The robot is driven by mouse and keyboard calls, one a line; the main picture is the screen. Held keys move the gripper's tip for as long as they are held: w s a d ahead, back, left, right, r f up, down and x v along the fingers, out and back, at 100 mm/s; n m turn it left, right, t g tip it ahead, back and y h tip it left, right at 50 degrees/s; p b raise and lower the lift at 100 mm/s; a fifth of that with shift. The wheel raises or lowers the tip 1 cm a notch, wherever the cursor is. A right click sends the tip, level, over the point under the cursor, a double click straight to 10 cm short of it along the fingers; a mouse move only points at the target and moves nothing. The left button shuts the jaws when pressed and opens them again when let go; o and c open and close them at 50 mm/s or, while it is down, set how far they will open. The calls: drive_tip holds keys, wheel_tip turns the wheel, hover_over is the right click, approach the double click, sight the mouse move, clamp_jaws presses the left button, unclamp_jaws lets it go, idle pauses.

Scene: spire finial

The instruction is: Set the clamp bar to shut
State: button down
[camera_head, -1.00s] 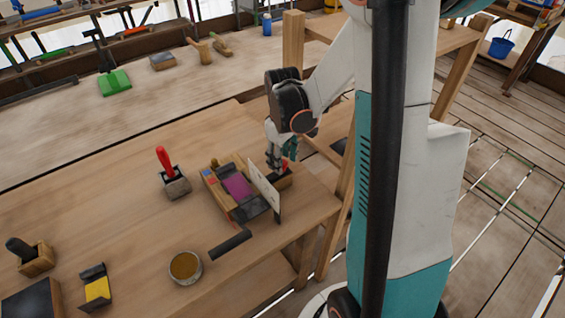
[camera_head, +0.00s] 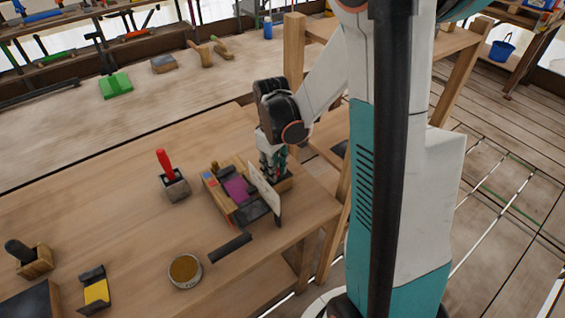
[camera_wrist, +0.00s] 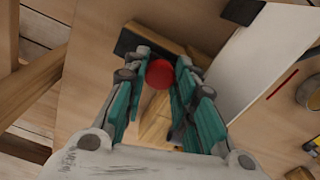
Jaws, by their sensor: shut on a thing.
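My gripper (camera_head: 272,174) is at the back right of a wooden fixture (camera_head: 213,192) on the workbench, behind an upright white panel (camera_head: 264,188). In the wrist view a round red knob (camera_wrist: 160,73) lies between the two fingers, and my gripper is shut on it. The knob looks like the handle end of the clamp bar, but the bar itself is mostly hidden. A wooden piece and a dark block (camera_wrist: 146,43) show just past the knob. The fixture carries a purple pad (camera_head: 236,189) and dark parts. In the head view my gripper hides the knob.
A red-handled tool (camera_head: 166,165) stands left of the fixture. A dark bar (camera_head: 230,247) and a round tin (camera_head: 185,271) lie in front. A yellow-and-black item (camera_head: 95,290) is at front left. The white panel stands close beside my fingers. The bench's left middle is clear.

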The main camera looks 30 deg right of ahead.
sight(258, 186)
drive_tip(key=a, duration=0.5)
drive_tip(key=shift+s+a, duration=0.1)
drive_tip(key=shift+a, duration=0.25)
drive_tip(key=c, duration=1.3)
unclamp_jaws()
drive_tip(key=shift+a, duration=0.2)
drive_tip(key=shift+d, duration=0.15)
wheel_tip(258, 186, up, 12)
